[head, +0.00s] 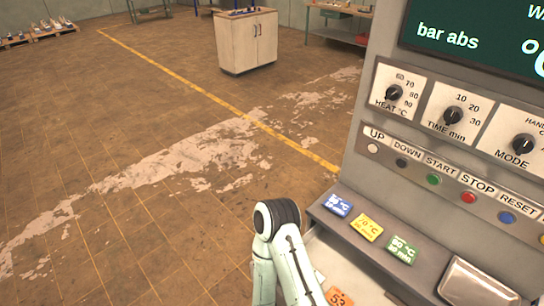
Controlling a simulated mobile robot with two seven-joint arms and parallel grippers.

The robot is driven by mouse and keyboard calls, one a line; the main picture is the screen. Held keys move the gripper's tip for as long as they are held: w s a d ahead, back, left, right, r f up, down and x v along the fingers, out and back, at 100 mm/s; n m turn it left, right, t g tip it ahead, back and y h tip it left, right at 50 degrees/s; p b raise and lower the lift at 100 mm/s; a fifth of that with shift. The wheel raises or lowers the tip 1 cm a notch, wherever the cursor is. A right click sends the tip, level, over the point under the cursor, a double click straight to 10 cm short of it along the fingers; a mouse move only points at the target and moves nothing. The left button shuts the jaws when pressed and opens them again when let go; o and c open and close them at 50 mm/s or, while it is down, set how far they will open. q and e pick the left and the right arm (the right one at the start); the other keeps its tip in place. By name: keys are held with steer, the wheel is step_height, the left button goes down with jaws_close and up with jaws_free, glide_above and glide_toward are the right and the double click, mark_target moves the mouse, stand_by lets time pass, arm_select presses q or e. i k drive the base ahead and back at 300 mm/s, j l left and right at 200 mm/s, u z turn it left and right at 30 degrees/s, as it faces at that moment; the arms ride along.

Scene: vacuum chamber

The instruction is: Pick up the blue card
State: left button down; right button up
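The blue card (338,205) lies on the sloped grey ledge at the front of the control panel, at the ledge's left end. It has white print, partly too small to read. A yellow card (366,227) and a green card (402,249) lie in a row to its right. A white arm link of mine with a black joint rises from the bottom edge, left of the blue card and apart from it in the picture. Neither of my grippers shows in the head view.
The grey control panel (362,165) with knobs and coloured buttons stands right behind the cards. A metal box-like part (478,283) sits at the ledge's right. An orange card (338,297) lies lower down. A cabinet (247,42) stands far off; the floor left is open.

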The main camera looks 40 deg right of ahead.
mark_target(334, 203)
steer(key=i+z, duration=0.25)
steer(key=i, duration=0.2)
steer(key=i+j+z, duration=0.1)
steer(key=i+z, duration=0.15)
steer(key=i, duration=0.25)
steer(key=i+j+z, duration=0.25)
steer(key=i, duration=0.2)
steer(key=i+l+z, duration=0.1)
steer(key=i+z, duration=0.55)
steer(key=z, duration=0.2)
steer(key=i+j+z, duration=0.2)
steer(key=i+z, duration=0.25)
steer(key=k, duration=0.1)
